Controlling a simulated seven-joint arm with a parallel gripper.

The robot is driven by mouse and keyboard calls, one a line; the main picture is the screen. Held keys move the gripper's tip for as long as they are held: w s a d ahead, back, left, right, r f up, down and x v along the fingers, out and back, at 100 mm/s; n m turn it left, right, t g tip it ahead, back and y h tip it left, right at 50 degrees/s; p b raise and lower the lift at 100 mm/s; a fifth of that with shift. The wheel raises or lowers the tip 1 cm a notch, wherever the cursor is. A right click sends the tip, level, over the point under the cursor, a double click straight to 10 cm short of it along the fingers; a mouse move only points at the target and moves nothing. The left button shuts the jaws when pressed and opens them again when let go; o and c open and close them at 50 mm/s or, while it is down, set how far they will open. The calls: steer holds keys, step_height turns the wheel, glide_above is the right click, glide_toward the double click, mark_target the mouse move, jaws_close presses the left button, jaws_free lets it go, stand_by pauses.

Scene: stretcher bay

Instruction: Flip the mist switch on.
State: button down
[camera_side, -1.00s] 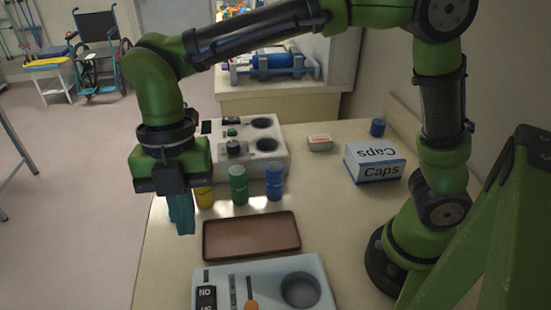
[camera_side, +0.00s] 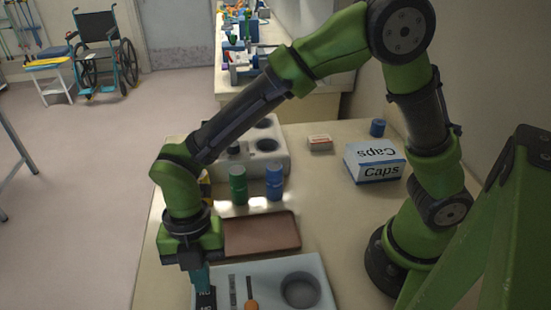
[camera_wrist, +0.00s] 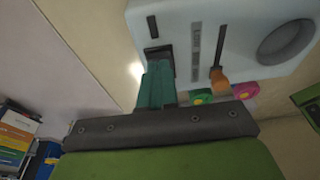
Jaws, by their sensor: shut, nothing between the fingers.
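A pale grey panel box (camera_side: 268,272) lies at the front of the table. It carries a black rocker switch (camera_side: 207,299) with white lettering at its left, mostly hidden by my gripper in the side view. I cannot tell which way the rocker is tipped, nor read a mist label. My gripper (camera_side: 201,281) points down over the rocker, its teal fingers shut and empty. In the wrist view, the fingertips (camera_wrist: 158,72) overlap the near part of the black rocker (camera_wrist: 159,54); whether they touch it is unclear.
The panel also has a slider with an orange knob (camera_wrist: 219,78) and a round recess (camera_wrist: 286,42). A brown tray (camera_side: 262,232) lies behind it. Green (camera_side: 238,185) and blue (camera_side: 274,183) cylinders stand farther back. A Caps box (camera_side: 375,162) is at the right.

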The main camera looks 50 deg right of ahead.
stand_by(0.3)
steer(key=shift+w+d+f+g+y, duration=0.25)
steer(key=shift+f+g+y, duration=0.25)
steer(key=shift+f, duration=0.1)
steer(key=shift+s, duration=0.1)
steer(key=shift+a+r, duration=0.1)
steer(key=shift+a, duration=0.05)
steer(key=shift+s+a+r, duration=0.35)
steer(key=shift+s+a, duration=0.05)
steer(key=shift+s, duration=0.1)
steer(key=shift+w+r, duration=0.1)
steer(key=shift+r, duration=0.2)
steer(key=v, duration=1.3)
steer(key=shift+w+d, duration=0.4)
steer(key=shift+d, duration=0.05)
